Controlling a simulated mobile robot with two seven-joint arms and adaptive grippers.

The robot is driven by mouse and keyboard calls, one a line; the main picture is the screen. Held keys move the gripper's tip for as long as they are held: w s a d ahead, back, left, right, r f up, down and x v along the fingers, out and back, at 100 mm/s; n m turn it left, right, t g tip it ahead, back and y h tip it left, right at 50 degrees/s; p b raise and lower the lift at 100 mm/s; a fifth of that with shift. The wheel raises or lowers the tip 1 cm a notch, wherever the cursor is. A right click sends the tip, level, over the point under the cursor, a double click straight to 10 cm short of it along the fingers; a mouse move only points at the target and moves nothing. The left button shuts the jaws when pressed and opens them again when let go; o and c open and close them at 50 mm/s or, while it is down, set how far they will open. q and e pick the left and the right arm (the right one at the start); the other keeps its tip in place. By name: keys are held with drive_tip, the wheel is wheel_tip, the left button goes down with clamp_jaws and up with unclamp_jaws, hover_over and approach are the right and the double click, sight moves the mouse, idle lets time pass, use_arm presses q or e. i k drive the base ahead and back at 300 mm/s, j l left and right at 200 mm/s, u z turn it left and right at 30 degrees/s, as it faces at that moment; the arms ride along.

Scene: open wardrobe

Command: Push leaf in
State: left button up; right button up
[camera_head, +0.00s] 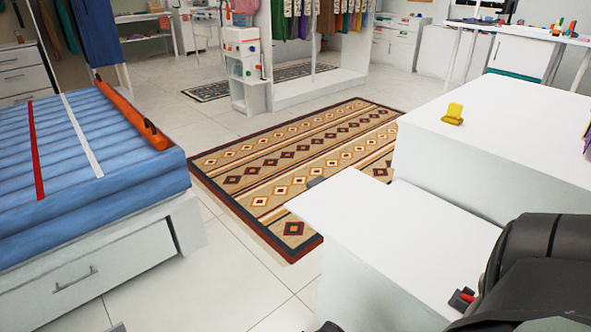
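A lower flat white panel (400,235), which looks like the leaf, juts out toward the left from beside a taller white table block (500,125). Its top is level and bare except near the front right. There a small black and red piece (462,299) shows, and I cannot tell what it is. A black rounded part of my own arm covers the bottom right corner and hides that end of the panel. I cannot make out fingertips of either gripper.
A yellow object (453,114) stands on the taller block. A patterned rug (270,200) lies on the tiled floor left of the panel. A blue bed (90,150) with a drawer (90,280) stands at left. An open wardrobe (300,85) is behind.

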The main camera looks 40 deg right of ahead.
sight(328, 202)
drive_tip(key=i+z, duration=0.35)
drive_tip(key=i+j+z, duration=0.55)
drive_tip(key=i+z, duration=0.15)
drive_tip(key=i+j+z, duration=0.15)
drive_tip(key=z, duration=0.3)
drive_tip(key=i+j+z, duration=0.4)
drive_tip(key=j+z, duration=0.15)
drive_tip(key=z, duration=0.3)
drive_tip(key=i+j, duration=0.05)
